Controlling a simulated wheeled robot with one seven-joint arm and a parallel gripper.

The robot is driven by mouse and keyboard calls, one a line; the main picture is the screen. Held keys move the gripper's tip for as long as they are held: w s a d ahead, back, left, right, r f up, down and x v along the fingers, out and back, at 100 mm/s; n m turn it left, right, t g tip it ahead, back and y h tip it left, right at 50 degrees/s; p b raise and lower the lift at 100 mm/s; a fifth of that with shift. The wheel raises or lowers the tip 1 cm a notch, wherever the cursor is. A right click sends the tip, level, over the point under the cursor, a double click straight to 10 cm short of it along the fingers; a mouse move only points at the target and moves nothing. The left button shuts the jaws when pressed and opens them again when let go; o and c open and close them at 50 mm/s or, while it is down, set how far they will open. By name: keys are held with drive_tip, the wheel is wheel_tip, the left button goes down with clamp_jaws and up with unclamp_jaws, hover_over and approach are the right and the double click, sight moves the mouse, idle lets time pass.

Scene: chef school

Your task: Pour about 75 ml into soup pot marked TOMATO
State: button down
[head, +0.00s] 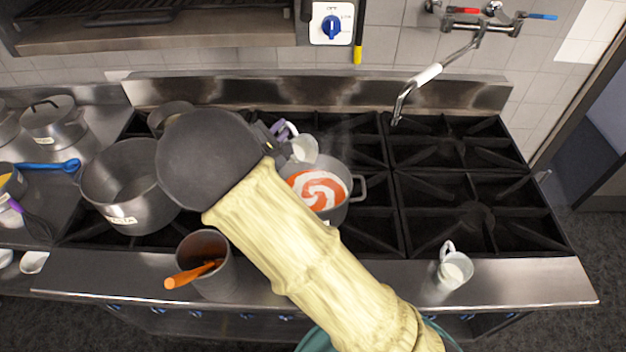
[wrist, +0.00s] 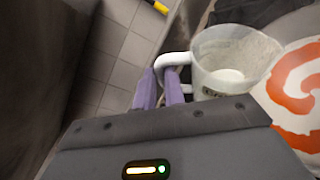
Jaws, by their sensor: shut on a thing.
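My gripper (head: 285,134) is shut on the handle of a small clear jug (head: 305,150); its purple fingers (wrist: 160,88) grip the white handle in the wrist view. The jug (wrist: 228,62) is tilted, with a white film on its inner wall and a little white at its bottom. It hangs over the back left rim of a metal soup pot (head: 357,192). The pot holds red soup (head: 318,187) with a broad white swirl. The pot's front is mostly hidden by my arm, so its label cannot be read. No falling stream is clear to see.
A second jug with white liquid (head: 454,271) stands on the front ledge at right. A large labelled pot (head: 125,190) and a tall container with an orange-handled tool (head: 205,250) stand at left. The right burners (head: 460,180) are clear below a tap (head: 430,75).

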drive_tip(key=shift+r, duration=0.1)
drive_tip(key=shift+w+a+r+n+p, duration=0.15)
drive_tip(key=shift+w+n+p, duration=0.15)
drive_tip(key=shift+p, duration=0.55)
drive_tip(key=shift+w+a+f+p, duration=0.1)
drive_tip(key=shift+f+p, duration=0.1)
drive_tip(key=shift+p, duration=0.1)
drive_tip(key=shift+g, duration=0.3)
drive_tip(key=shift+r+n, duration=0.1)
drive_tip(key=shift+n, duration=0.2)
drive_tip(key=shift+w+a+r+p, duration=0.1)
drive_tip(key=shift+w+a+p, duration=0.15)
drive_tip(key=shift+p, duration=0.65)
drive_tip(key=w+a+f+n+g+h+p, duration=0.1)
drive_tip(key=w+a+f+n+g+p, duration=0.2)
drive_tip(key=p, duration=0.6)
drive_tip(key=shift+w+a+f+n+h, duration=0.3)
drive_tip(key=shift+w+a+f+n, duration=0.3)
drive_tip(key=shift+w+a+n, duration=0.4)
